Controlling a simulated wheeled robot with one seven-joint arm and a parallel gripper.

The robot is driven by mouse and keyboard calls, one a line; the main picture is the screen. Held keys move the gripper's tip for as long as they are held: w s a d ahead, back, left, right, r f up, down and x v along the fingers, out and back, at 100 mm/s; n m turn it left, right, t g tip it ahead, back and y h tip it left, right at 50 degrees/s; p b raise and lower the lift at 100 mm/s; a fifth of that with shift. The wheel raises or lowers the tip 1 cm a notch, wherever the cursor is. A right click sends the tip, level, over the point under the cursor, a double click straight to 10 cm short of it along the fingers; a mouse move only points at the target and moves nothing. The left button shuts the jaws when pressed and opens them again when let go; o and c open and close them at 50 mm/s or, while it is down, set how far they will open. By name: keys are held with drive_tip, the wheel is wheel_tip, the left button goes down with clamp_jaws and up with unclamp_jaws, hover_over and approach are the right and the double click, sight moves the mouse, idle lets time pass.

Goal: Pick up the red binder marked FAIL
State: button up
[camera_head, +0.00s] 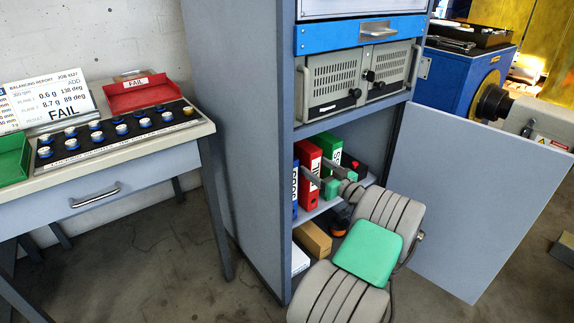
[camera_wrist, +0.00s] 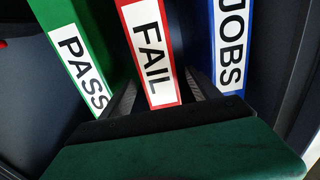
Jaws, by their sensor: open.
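The red binder marked FAIL (camera_head: 307,168) stands upright on a cabinet shelf between a blue and a green binder. In the wrist view the red binder (camera_wrist: 150,45) is in the middle, its white FAIL label facing me. My gripper (camera_head: 319,172) is at the binder's front. In the wrist view my gripper (camera_wrist: 162,92) is open, with one dark finger on each side of the red binder's spine. I cannot tell whether the fingers touch it. The lower end of the spine is hidden behind my gripper.
The green PASS binder (camera_wrist: 72,45) and blue JOBS binder (camera_wrist: 231,45) stand close on either side. The open cabinet door (camera_head: 475,190) is right of my arm. A brown box (camera_head: 313,240) lies on the lower shelf. A workbench (camera_head: 130,172) stands at left, with clear floor before it.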

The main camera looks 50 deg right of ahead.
drive_tip(key=x, duration=0.2)
drive_tip(key=b+x, duration=0.1)
drive_tip(key=x, duration=0.1)
drive_tip(key=f+b+x, duration=0.1)
drive_tip(key=x, duration=0.1)
drive_tip(key=shift+w, duration=0.4)
drive_tip(key=shift+w+d+r, duration=0.15)
drive_tip(key=shift+w+r, duration=0.05)
drive_tip(key=shift+w, duration=0.15)
drive_tip(key=shift+c, duration=0.4)
clamp_jaws()
drive_tip(key=shift+r, duration=0.15)
